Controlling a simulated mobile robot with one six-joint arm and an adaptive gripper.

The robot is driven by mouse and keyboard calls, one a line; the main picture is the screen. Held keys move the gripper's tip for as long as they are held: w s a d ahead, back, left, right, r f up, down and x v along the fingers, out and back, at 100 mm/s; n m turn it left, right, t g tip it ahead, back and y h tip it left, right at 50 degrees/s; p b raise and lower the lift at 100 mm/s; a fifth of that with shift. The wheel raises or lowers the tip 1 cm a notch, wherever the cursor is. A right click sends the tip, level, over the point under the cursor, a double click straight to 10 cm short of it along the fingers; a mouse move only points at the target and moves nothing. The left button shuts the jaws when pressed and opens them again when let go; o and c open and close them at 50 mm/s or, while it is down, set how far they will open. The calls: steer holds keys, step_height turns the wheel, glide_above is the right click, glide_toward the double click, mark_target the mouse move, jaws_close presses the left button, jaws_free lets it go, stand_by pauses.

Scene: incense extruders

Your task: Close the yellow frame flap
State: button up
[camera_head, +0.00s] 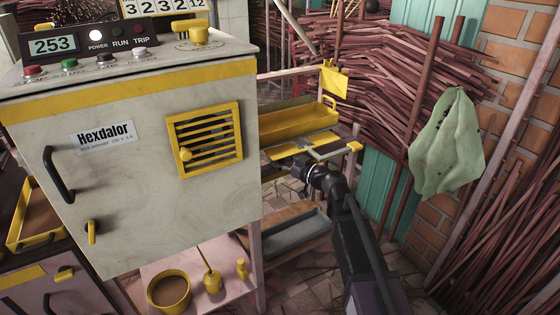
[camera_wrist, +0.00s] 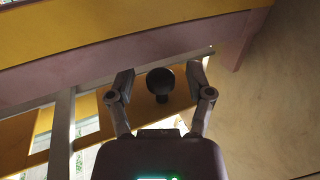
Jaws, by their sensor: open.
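Beside the machine's right side in the head view is a yellow-edged frame flap (camera_head: 318,146), lying roughly flat below a yellow tray (camera_head: 300,128). I cannot tell for sure that this is the flap that is meant. My gripper (camera_head: 298,166) is at its near left edge, close to the machine, and its fingers are hard to make out there. In the wrist view my gripper (camera_wrist: 161,86) is open, with one finger on each side of a dark round knob (camera_wrist: 160,80). The knob stands before a yellow-orange panel (camera_wrist: 108,120); contact with the fingers cannot be told.
The pale machine cabinet (camera_head: 130,190) with a yellow louvred vent (camera_head: 240,140) stands on the left. A grey tray (camera_head: 290,230) lies on a low shelf under the flap. Bundled sticks (camera_head: 400,70) and a hanging green cloth (camera_head: 450,145) are at the right. Tiled floor shows below.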

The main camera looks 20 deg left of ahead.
jaws_close()
steer(key=shift+a, duration=0.2)
steer(key=shift+d, duration=0.15)
